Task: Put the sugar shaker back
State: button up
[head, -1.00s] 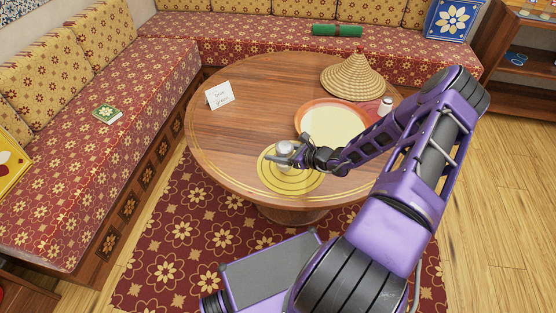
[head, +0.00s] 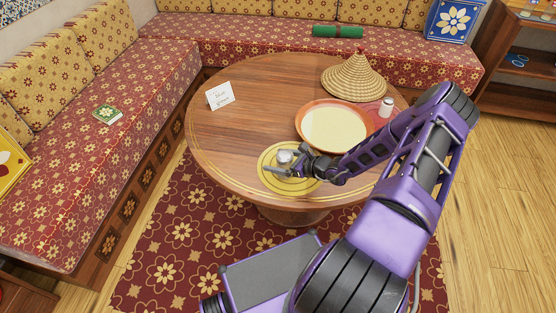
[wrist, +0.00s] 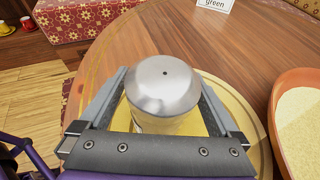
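A shaker with a domed metal top and a small hole, which I take for the sugar shaker (wrist: 165,85), stands between the fingers of my gripper (wrist: 165,120). In the head view the shaker (head: 284,156) is upright over the yellow round mat (head: 292,189), near the table's front edge. My gripper (head: 282,168) reaches in from the right with a finger along each side, and looks shut on it. The shaker's base is hidden, so I cannot tell whether it touches the mat.
A second, white shaker (head: 386,107) stands at the table's right, beside the orange-rimmed bowl (head: 334,127). A woven cone-shaped lid (head: 356,78) is behind the bowl. A white card (head: 220,96), reading "green" in the wrist view, stands at the left. The table's left middle (head: 240,125) is clear.

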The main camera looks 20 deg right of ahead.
jog(key=shift+s+d+r, duration=0.15)
jog(key=shift+s+r, duration=0.05)
jog(key=shift+r, duration=0.1)
jog(key=v, duration=1.1)
jog(key=shift+s+p, duration=0.15)
jog(key=shift+p, duration=0.2)
jog(key=shift+r, duration=0.1)
